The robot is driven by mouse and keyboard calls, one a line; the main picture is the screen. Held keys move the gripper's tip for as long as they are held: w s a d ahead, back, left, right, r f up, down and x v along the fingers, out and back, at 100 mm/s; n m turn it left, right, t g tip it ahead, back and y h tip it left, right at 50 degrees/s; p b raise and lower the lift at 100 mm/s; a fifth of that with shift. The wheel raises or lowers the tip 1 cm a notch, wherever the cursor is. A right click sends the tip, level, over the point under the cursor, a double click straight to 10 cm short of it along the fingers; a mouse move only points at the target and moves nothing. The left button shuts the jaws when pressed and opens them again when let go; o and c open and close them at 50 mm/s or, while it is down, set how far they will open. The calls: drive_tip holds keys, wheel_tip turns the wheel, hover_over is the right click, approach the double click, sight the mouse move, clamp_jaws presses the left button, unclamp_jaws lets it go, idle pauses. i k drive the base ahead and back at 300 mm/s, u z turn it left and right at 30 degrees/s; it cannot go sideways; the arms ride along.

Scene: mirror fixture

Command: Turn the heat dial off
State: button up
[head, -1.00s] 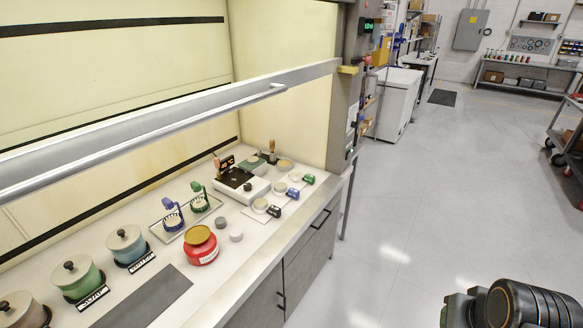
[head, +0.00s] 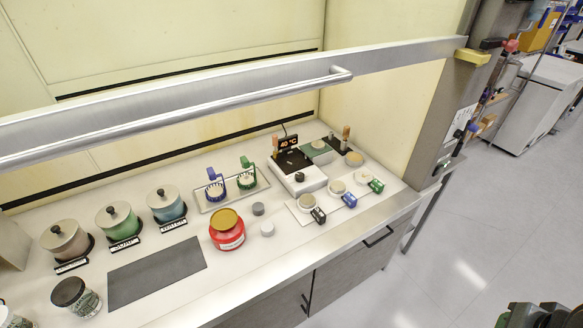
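A white hot plate (head: 300,182) with a dark top stands on the bench inside the fume hood, right of centre. A small black dial (head: 299,177) sits on its front part; its pointer setting is too small to read. A lit orange display (head: 288,143) behind the plate appears to read 40 °C. My gripper is not in view; only a dark part of my arm shows at the bottom right, well apart from the hot plate.
The raised sash (head: 250,97) with its handle crosses above the bench. A red jar (head: 227,235) and a tray with blue and green holders (head: 232,188) stand left of the hot plate. Small labelled dishes (head: 337,187) are on its right. A grey mat (head: 155,270) lies bare.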

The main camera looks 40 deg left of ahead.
sight(299, 176)
drive_tip(key=u, duration=0.65)
drive_tip(key=i, duration=0.7)
drive_tip(key=u, duration=1.1)
drive_tip(key=i, duration=0.25)
drive_tip(key=u, duration=0.25)
